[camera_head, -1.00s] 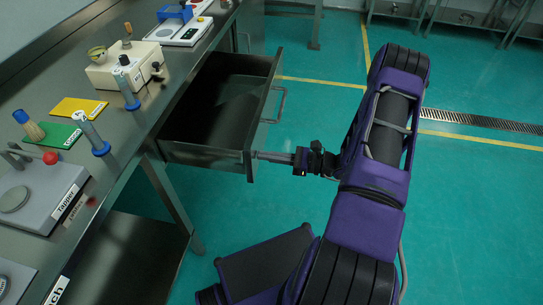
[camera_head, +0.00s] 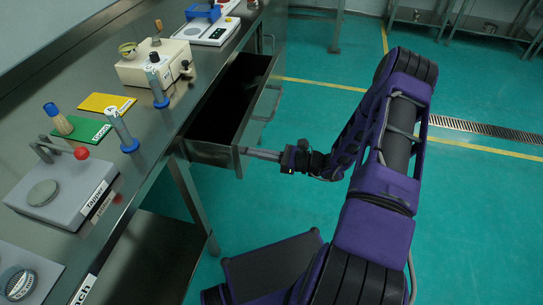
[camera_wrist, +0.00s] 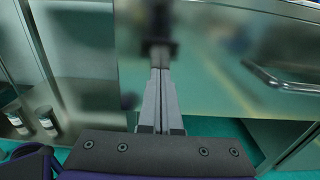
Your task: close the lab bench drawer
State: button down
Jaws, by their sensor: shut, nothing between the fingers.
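The lab bench drawer (camera_head: 212,153) is a dark metal box, partly pulled out from the bench in the head view. Its front panel faces right and carries a bar handle (camera_head: 271,104). My gripper (camera_head: 244,151) is shut and empty, its fingertips at the near end of the drawer front, seemingly touching it. In the wrist view the drawer front (camera_wrist: 215,60) fills the upper middle, with the handle (camera_wrist: 285,80) to the right of my shut fingers (camera_wrist: 160,60). The exact contact at the fingertips is blurred.
The steel bench (camera_head: 160,135) holds a tapper device (camera_head: 65,190), green (camera_head: 85,130) and yellow (camera_head: 106,102) cards, a beige machine (camera_head: 150,62) and metal cylinders with blue bases. The green floor (camera_head: 300,110) right of the drawer is clear.

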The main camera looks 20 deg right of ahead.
aim_at(207, 143)
jog(key=b+x, duration=0.1)
jog(key=x, duration=1.4)
jog(key=shift+w+a+r, duration=0.1)
jog(key=shift+w+a, duration=0.25)
jog(key=shift+a, duration=0.1)
jog(key=shift+d, duration=0.1)
